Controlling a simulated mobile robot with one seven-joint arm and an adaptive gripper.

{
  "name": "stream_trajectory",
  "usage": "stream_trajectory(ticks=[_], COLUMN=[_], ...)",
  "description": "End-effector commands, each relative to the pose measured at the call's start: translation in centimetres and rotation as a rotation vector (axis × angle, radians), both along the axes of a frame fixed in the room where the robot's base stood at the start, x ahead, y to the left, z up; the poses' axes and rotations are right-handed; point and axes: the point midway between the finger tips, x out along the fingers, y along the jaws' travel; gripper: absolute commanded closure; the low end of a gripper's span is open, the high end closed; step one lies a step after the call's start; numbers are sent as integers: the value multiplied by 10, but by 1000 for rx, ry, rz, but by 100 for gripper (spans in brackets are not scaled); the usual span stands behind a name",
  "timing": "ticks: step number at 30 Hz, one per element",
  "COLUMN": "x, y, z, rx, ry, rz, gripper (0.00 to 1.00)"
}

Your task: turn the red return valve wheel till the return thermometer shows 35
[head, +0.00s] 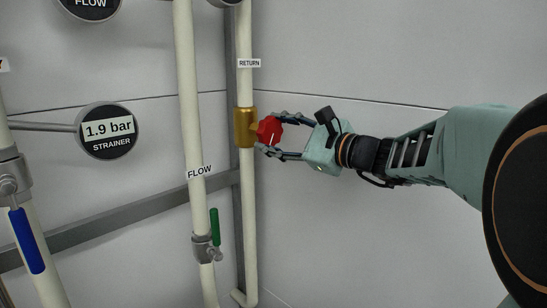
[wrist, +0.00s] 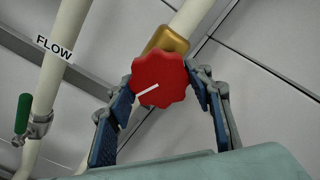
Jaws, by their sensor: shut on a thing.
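The red return valve wheel (head: 269,130) sits on a brass valve body (head: 245,127) on the pipe labelled RETURN (head: 249,63). In the wrist view the wheel (wrist: 159,78) has a scalloped rim and a white pointer line running toward the lower left. My gripper (head: 271,133) reaches in from the right, with one finger above and one below the wheel. In the wrist view its fingers (wrist: 160,87) close on the wheel from both sides. The return thermometer's reading is not in view; only the bottom of a dark round gauge (head: 228,2) shows above the return pipe.
The FLOW pipe (head: 188,120) with a green lever (head: 214,226) stands left of the return pipe. A strainer gauge (head: 108,130) reads 1.9 bar. A blue lever (head: 27,241) is at the lower left. The wall right of the return pipe is bare around my arm.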

Motion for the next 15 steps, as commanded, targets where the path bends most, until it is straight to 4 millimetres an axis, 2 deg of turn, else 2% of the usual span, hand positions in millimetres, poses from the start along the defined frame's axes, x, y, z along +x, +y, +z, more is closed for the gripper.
stream_trajectory(ticks=[1,15], x=[0,0], y=[0,0], z=[-9,-8], rx=[-33,-344], ry=[-36,-347], rz=[1,-1], gripper=[77,77])
